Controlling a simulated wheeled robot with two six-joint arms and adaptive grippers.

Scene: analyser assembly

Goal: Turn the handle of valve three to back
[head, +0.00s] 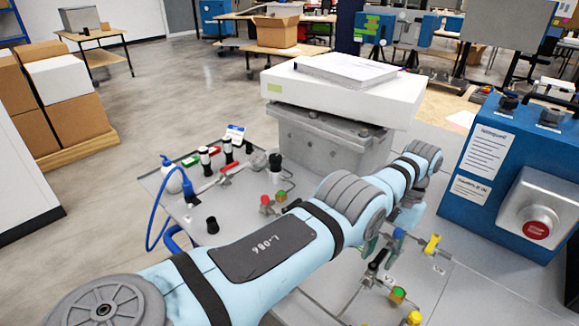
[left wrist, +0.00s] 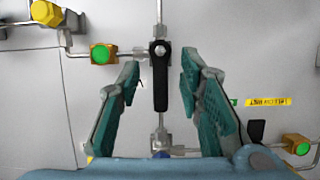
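A valve with a black bar handle (left wrist: 160,82) sits in the middle of the left wrist view, on a metal pipe running up and down the grey panel (left wrist: 240,60). The handle lies along the pipe, its pivot bolt at the upper end. My left gripper (left wrist: 159,64) is open, with one teal finger on each side of the handle and a visible gap on both sides. In the head view the left gripper (head: 381,246) is mostly hidden behind my arm, above a black handle (head: 377,261). I cannot read which valve number this is. My right gripper is not in view.
Yellow (left wrist: 46,13) and green fittings (left wrist: 101,54) flank the valve. A yellow valve knob (head: 432,243) stands close by on the bench. A grey box with a white unit (head: 345,92) stands behind, and a blue box with a red button (head: 536,229) stands at right.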

